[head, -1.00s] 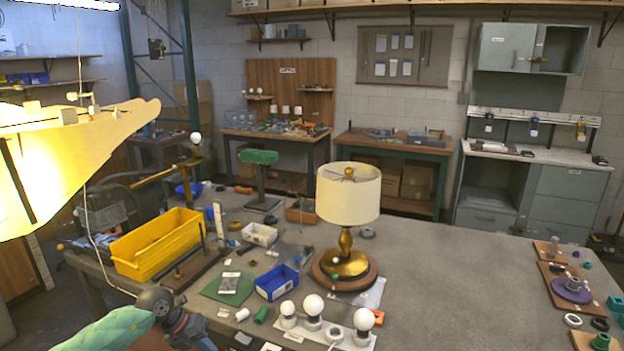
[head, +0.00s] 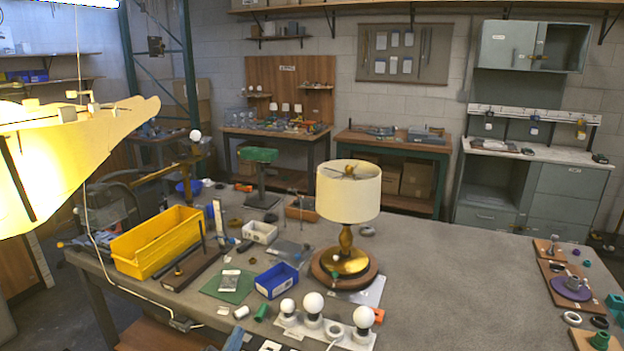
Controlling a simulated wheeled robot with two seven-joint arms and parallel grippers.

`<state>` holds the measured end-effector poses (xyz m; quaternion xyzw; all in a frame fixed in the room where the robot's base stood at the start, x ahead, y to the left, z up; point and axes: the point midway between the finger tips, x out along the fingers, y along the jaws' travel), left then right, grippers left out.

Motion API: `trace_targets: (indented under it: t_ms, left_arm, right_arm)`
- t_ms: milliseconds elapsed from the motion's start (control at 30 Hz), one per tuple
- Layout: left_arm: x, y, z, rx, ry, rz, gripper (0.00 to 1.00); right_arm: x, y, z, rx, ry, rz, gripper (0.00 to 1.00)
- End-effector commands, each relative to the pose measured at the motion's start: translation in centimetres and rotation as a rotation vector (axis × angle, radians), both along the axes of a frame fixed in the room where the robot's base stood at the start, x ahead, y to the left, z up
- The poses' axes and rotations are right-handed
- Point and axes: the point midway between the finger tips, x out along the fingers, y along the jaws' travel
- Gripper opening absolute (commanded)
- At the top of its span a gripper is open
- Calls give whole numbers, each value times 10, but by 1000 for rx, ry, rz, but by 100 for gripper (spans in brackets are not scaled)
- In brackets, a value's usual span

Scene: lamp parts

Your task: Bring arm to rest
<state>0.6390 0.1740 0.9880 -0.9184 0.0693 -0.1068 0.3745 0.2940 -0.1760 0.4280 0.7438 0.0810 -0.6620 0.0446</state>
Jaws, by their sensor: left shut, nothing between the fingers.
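My left gripper (head: 234,339) shows only as a small blue-grey piece at the bottom edge of the head view, low in front of the table. It is shut and looks empty. The rest of my left arm is out of the picture. My right gripper is not in view. A lamp with a cream shade (head: 348,191) and a brass base (head: 345,261) stands upright on a round wooden board on the grey table (head: 440,290). Neither gripper touches it.
A yellow bin (head: 158,255), a blue bin (head: 277,281) and a strip with white bulbs (head: 313,303) are near the table's front. A bright yellow shade-like form (head: 60,150) hangs at the upper left. The table right of the lamp is mostly clear.

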Motion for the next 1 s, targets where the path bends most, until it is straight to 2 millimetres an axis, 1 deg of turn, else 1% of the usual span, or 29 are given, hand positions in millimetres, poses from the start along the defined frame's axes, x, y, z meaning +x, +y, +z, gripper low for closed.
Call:
trace_targets:
  t_ms: [33,100,167,200,267,300,367,400,500,633,800,1000]
  left_arm:
    - [-11,10,-14,-55,77,66,0]
    - [-26,25,-34,-124,195,153,0]
    - [-41,36,-54,-176,302,222,0]
    - [-54,42,-68,-207,376,265,0]
    - [-75,49,-88,-253,492,323,0]
    - [-90,53,-102,-279,571,359,0]
    - [-115,56,-121,-315,691,403,0]
    - [-131,58,-132,-335,765,428,0]
    - [-166,58,-152,-368,917,466,0]
    - [-202,55,-168,-395,1066,493,0]
    - [-242,50,-180,-419,1220,510,0]
    - [-277,44,-188,-435,1356,514,0]
  right_arm:
    - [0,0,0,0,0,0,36]
    - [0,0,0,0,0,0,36]
    - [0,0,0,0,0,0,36]
    - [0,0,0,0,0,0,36]
    - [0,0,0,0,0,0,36]
    - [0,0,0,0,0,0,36]
    - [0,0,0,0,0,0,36]
    - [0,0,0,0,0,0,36]
    - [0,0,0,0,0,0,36]
    - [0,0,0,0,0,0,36]
    - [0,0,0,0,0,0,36]
    - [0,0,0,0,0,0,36]
